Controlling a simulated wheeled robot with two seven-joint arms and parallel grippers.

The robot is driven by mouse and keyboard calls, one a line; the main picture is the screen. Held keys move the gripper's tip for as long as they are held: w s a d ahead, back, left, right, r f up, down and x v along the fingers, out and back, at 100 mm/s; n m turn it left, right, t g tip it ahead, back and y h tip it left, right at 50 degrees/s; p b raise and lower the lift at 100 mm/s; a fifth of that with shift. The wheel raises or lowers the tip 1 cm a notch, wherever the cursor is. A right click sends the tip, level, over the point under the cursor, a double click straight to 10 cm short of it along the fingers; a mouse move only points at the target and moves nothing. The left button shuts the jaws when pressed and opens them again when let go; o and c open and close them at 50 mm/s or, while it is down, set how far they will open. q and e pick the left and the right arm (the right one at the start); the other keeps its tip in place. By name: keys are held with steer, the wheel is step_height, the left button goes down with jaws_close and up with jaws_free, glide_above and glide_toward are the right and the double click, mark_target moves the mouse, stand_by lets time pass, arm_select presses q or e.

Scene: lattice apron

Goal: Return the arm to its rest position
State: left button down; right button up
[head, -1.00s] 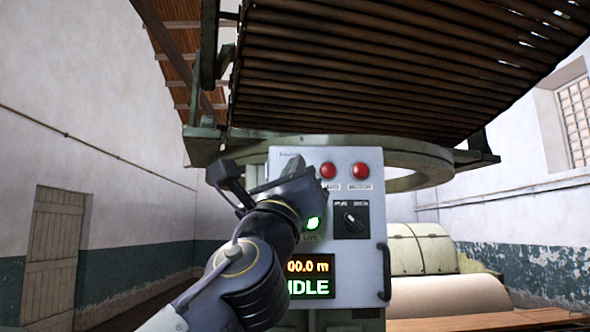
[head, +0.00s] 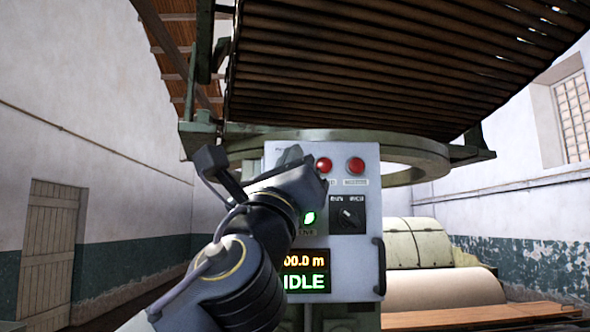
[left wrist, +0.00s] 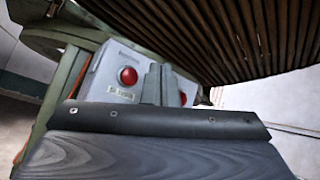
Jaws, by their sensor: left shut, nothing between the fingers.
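My left arm comes in from the lower left of the head view. Its gripper (head: 294,157) is in front of the upper left of a grey control panel (head: 365,260). In the left wrist view the two fingers (left wrist: 158,84) are together, with nothing between them, and point at the panel between its two red buttons. Whether the fingertips touch the panel I cannot tell; no contact shows. My right gripper is not in view.
The panel has a left red button (head: 323,165), a right red button (head: 355,165), a lit green button (head: 308,218), a black rotary switch (head: 347,218) and a display (head: 306,271) reading IDLE. Dark slats (head: 390,70) hang above. A pale roll (head: 440,290) lies at right.

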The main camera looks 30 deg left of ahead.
arm_select(q)
steer(key=a+f+n+g+h+b, duration=0.15)
steer(key=f+n+g, duration=0.3)
steer(key=f, duration=0.85)
steer(key=w+a+f+n+g, duration=0.1)
steer(key=a+f+n+g, duration=0.4)
steer(key=f, duration=0.8)
steer(key=a+f+n+g+b, duration=0.1)
steer(key=f+n+g, duration=0.2)
steer(key=f+n, duration=0.7)
steer(key=s+d+f+n+g+h, duration=0.2)
steer(key=s+d+f+n, duration=0.1)
steer(key=f, duration=0.7)
steer(key=s+d+f+n+g+h+b, duration=0.1)
steer(key=s+d+f+n+g+h, duration=0.2)
steer(key=s+f, duration=0.4)
steer(key=s+d+f+n+g+h, duration=0.3)
steer(key=s+d+f+n, duration=0.1)
steer(key=f, duration=1)
steer(key=shift+s+d+n+b, duration=0.3)
steer(key=shift+s+d+n, duration=0.1)
steer(key=shift+s+n, duration=0.55)
steer(key=shift+s, duration=0.1)
